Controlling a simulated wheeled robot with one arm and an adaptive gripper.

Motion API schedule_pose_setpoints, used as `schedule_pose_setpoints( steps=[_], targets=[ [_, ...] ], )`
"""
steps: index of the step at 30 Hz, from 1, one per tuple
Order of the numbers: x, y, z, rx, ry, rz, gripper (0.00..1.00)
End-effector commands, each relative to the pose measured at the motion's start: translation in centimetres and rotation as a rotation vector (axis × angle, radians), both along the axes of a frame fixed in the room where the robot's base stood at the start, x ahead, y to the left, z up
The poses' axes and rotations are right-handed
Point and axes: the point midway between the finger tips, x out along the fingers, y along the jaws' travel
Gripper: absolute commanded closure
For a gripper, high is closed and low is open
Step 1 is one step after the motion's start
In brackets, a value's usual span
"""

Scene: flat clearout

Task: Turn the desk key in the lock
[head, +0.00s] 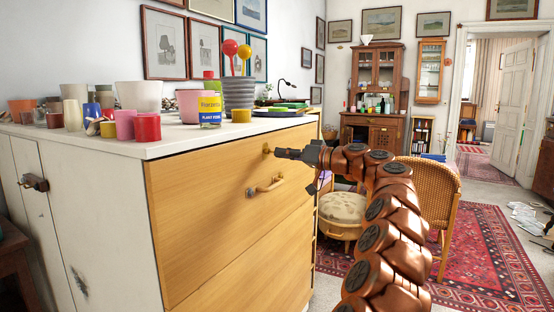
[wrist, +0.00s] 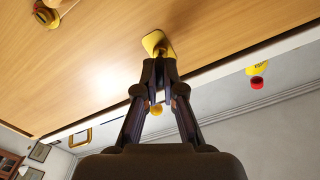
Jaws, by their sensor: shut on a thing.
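The desk (head: 205,200) has a pale wood drawer front and a white top. A small brass-yellow piece at the lock (head: 267,149) shows high on the front, above the drawer handle. In the wrist view the yellow piece (wrist: 155,41) lies against the wood just beyond my fingertips. My gripper (head: 282,153) points left at it, and its fingers (wrist: 160,66) are closed together on the key. The key is mostly hidden between the fingertips, so its turn angle cannot be told.
A curved brass handle (head: 264,187) sits below the lock. Cups and pots, including a red cup (head: 147,127), crowd the desk top. A cushioned stool (head: 343,208) and a wicker chair (head: 432,185) stand right of the desk, close to my arm. A red rug (head: 490,255) covers the floor.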

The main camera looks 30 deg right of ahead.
Motion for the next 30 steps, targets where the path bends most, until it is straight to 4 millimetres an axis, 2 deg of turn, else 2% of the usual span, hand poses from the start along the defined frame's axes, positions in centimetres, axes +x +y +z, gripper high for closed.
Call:
schedule_pose_setpoints(
  steps=[9,20,30],
  targets=[
    [0.0,0.03,-0.2,-0.087,-0.052,0.001,1.0],
    [0.03,0.01,-0.13,-0.099,-0.058,0.0,1.0],
    [0.09,0.03,-0.36,-0.241,-0.142,0.001,1.0]
  ],
)
